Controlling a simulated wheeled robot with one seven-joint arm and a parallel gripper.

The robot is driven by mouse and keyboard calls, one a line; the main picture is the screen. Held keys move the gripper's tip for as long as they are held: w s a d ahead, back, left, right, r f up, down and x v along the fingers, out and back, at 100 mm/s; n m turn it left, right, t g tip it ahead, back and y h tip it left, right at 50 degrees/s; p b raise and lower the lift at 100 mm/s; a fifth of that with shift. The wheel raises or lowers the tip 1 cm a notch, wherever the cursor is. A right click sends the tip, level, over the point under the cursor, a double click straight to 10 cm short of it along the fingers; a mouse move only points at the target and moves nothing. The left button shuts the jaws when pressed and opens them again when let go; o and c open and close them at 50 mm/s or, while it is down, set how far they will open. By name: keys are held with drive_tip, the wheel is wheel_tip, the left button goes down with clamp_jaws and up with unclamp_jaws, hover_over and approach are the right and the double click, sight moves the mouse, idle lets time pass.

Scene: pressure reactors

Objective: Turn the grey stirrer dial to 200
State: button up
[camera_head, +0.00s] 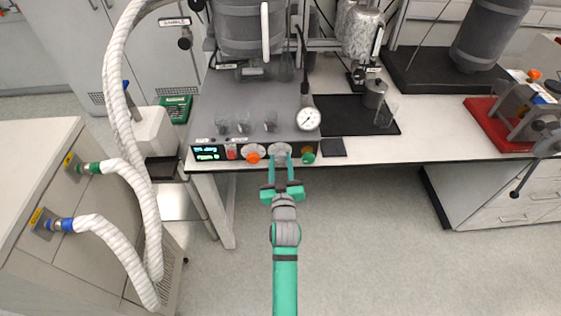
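The grey stirrer dial (280,149) is on the front panel of the reactor base (225,150), between an orange dial (253,158) and a green dial (308,158). My gripper (281,163) is at the dial from the front, with its two teal fingers apart, one at each side of the dial's lower part. I cannot tell whether the fingers touch the dial. The lit display (208,153) at the panel's left shows green digits too small to read. The dial's pointer cannot be made out.
A round pressure gauge (308,119) sits just above the panel. White hoses (125,180) run along the left. A red stand (490,118) is at the right. The floor (350,240) before the bench is clear.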

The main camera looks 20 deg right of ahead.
drive_tip(key=shift+m, duration=0.4)
drive_tip(key=m, duration=0.5)
drive_tip(key=shift+a+m, duration=0.1)
drive_tip(key=shift+m, duration=0.2)
drive_tip(key=m, duration=0.5)
drive_tip(key=shift+m, duration=0.3)
drive_tip(key=o, duration=1.1)
drive_tip(key=shift+s, duration=0.15)
drive_tip(key=v, duration=1)
drive_tip(key=shift+s+a, duration=0.1)
drive_tip(key=shift+s, duration=0.2)
